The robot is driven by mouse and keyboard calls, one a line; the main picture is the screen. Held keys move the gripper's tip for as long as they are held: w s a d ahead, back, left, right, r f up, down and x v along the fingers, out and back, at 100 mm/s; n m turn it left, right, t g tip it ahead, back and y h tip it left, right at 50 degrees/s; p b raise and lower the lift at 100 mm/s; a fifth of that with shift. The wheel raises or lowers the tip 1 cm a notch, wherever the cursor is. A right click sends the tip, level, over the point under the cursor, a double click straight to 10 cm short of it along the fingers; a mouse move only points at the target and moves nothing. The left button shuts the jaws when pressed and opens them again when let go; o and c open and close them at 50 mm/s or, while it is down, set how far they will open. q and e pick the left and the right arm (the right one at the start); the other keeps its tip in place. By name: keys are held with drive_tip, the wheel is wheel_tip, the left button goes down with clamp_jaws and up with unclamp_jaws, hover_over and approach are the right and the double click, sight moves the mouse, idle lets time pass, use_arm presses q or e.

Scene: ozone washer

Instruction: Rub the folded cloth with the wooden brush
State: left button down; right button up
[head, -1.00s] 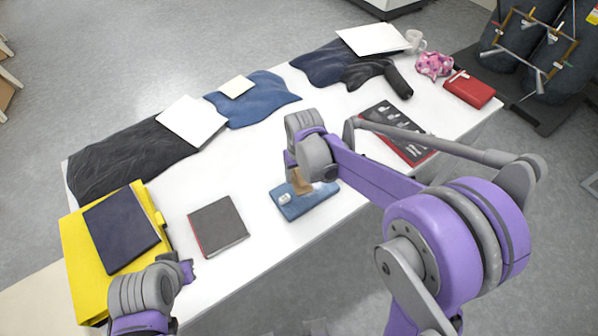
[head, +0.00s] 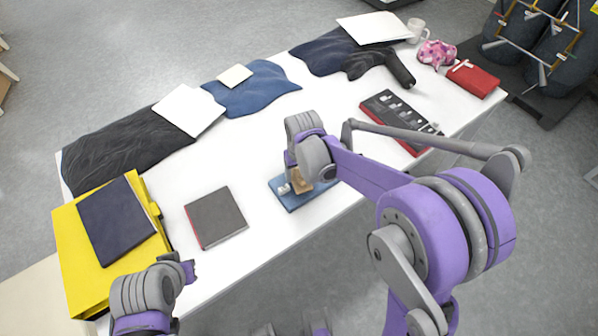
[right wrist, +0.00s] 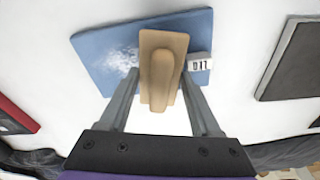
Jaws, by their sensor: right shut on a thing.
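The folded cloth (head: 289,201) is a flat blue rectangle on the white table near its front edge. It also shows in the right wrist view (right wrist: 100,53), with a pale speckled patch and a small white label. My right gripper (right wrist: 160,95) is shut on the wooden brush (right wrist: 162,57) by its handle, with the brush over the cloth. I cannot tell for sure whether brush and cloth touch. In the head view the brush (head: 302,183) is partly hidden by the gripper. My left gripper (head: 188,271) is by the front left of the table; its jaw opening is unclear.
A dark grey book (head: 216,217) lies left of the cloth, and a yellow folder (head: 73,245) lies farther left. A black and red case (head: 398,118) lies to the right. Dark and blue garments (head: 252,95) line the back edge. The table between is clear.

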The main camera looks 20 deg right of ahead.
drive_tip(key=shift+f, duration=0.25)
drive_tip(key=shift+d, duration=0.15)
